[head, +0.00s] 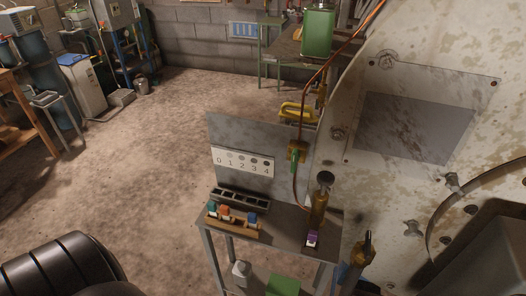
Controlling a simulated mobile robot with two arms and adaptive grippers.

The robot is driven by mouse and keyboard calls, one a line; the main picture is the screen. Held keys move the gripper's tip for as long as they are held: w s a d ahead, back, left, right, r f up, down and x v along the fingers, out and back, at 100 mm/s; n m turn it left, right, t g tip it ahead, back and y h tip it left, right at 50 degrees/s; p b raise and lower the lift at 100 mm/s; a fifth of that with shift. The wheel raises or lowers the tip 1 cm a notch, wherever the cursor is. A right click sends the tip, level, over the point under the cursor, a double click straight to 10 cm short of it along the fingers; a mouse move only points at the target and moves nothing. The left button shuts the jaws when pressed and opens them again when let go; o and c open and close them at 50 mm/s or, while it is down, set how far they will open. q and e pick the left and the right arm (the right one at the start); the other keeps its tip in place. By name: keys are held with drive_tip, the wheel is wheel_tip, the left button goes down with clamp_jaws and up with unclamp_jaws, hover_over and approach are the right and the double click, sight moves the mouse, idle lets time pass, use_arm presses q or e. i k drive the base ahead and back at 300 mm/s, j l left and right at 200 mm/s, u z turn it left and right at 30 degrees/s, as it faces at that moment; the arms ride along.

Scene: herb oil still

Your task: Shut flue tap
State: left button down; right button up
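A brass tap with a green handle (294,159) sits on a thin copper pipe (302,110), beside the right edge of a grey upright panel. It may be the flue tap; no label on it can be read. The green handle looks roughly upright, along the pipe, but it is too small to tell whether the tap is open or shut. Below it, the pipe runs down toward a brass cylinder (319,205) on a small metal table. Neither of my grippers is in view.
The grey panel (255,187) carries a white strip numbered 0 to 4. The metal table (282,224) holds a wooden rack (234,229) with coloured pieces and a purple-topped item (313,238). A large stained metal body (420,60) fills the right. Open floor (150,165) lies left.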

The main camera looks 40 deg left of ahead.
sight(295, 157)
drive_tip(key=u, duration=0.85)
